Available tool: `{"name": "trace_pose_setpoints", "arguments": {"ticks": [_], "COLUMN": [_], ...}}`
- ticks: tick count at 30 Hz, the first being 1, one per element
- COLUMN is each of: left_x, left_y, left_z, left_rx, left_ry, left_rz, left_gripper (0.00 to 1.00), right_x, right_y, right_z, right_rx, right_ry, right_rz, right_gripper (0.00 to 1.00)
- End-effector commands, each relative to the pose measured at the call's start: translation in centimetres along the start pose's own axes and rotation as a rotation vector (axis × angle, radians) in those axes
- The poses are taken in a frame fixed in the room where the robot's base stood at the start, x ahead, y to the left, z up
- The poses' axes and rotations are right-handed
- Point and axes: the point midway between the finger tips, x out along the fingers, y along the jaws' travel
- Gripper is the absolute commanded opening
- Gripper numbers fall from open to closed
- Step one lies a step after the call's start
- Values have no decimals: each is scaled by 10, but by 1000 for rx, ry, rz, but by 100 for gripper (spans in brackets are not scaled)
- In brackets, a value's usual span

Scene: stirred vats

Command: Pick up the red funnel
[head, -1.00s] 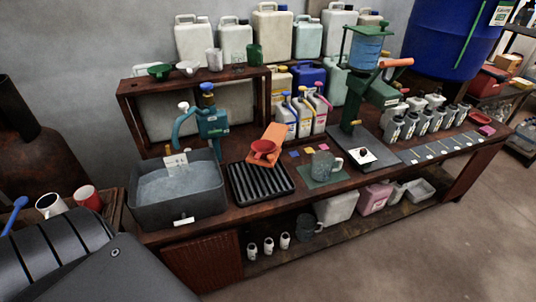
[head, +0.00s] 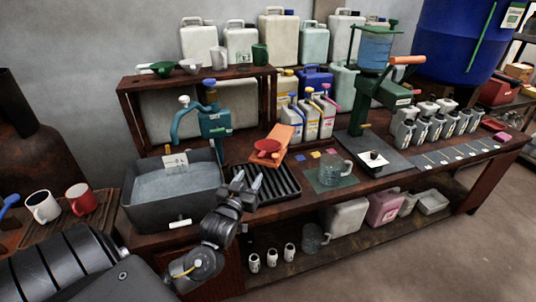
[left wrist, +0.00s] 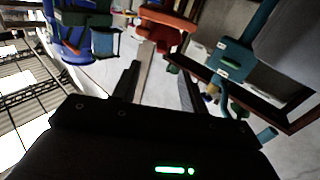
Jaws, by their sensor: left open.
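The red funnel (head: 267,146) rests, wide mouth up, against a tilted orange stand (head: 285,139) behind the black ribbed tray on the bench. In the left wrist view an orange-red shape shows beyond the fingers; I cannot tell clearly which part is funnel and which is stand. My left gripper (head: 247,181) is open and empty over the ribbed tray, in front of and slightly left of the funnel, apart from it. Its two fingers also show in the left wrist view (left wrist: 159,85). My right gripper is not in view.
A grey basin (head: 135,213) and a teal pump (head: 215,122) stand left of the funnel. The black ribbed tray (head: 283,187) lies in front. A clear mug (head: 330,170) on a green mat and several capped bottles (head: 311,118) stand to the right and behind.

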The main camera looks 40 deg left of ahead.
Motion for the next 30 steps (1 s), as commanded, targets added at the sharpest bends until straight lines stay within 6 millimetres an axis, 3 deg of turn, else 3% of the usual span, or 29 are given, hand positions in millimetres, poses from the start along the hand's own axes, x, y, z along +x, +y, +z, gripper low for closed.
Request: {"name": "trace_pose_setpoints", "arguments": {"ticks": [9,17,24,30], "left_x": [46,55,88,104], "left_y": [0,0,-3,-3], "left_z": [-2,-2,-7,-5], "left_rx": [4,3,5,3], "left_ry": [1,0,-1,-2], "left_rz": [0,0,-1,0], "left_gripper": [44,44,44,44], "right_x": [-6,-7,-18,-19], "right_y": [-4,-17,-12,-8], "right_z": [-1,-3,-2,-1], "right_rx": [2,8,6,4], "right_ry": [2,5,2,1], "right_rz": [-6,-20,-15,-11], "right_gripper": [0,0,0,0]}}
